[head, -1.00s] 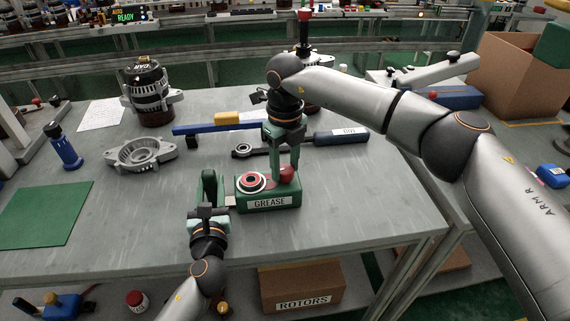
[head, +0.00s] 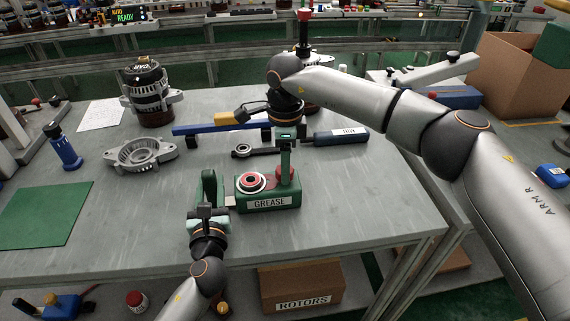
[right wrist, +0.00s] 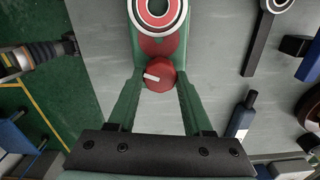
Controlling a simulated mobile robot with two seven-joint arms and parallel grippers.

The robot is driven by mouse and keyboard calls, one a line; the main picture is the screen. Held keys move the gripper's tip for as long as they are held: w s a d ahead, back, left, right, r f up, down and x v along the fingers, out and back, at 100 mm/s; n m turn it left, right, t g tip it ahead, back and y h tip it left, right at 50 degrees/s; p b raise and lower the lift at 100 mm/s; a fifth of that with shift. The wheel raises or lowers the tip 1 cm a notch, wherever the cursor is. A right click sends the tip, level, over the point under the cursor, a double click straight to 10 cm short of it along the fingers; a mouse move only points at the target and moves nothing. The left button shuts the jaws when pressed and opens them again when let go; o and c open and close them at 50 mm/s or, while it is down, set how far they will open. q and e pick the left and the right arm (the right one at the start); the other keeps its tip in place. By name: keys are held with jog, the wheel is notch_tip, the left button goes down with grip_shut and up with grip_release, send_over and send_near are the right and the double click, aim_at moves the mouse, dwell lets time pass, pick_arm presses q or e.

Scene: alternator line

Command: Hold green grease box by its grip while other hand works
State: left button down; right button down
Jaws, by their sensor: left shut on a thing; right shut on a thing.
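The green grease box (head: 268,205), with a "GREASE" label on its front, sits upright near the front middle of the bench. A bearing with red and white rings (head: 251,182) lies on its top left. A red knob (head: 286,178) with a white mark is on its top right; the knob also shows in the right wrist view (right wrist: 159,73). My left gripper (head: 219,192) is shut on the box's grip at its left side; the grip is mostly hidden. My right gripper (head: 286,165) points down and is shut on the knob, one finger on each side in the right wrist view (right wrist: 158,82).
Behind the box lie a dark ring-ended tool (head: 258,151), a blue bar (head: 208,128) and a dark blue tool (head: 340,137). A grey housing (head: 140,153) and an alternator (head: 148,92) stand to the left. The bench front is clear.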

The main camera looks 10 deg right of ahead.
jog(key=shift+n, duration=1.2)
jog(key=shift+d, duration=0.1)
jog(key=shift+c, duration=1.5)
grip_release()
notch_tip(320, 180, up, 12)
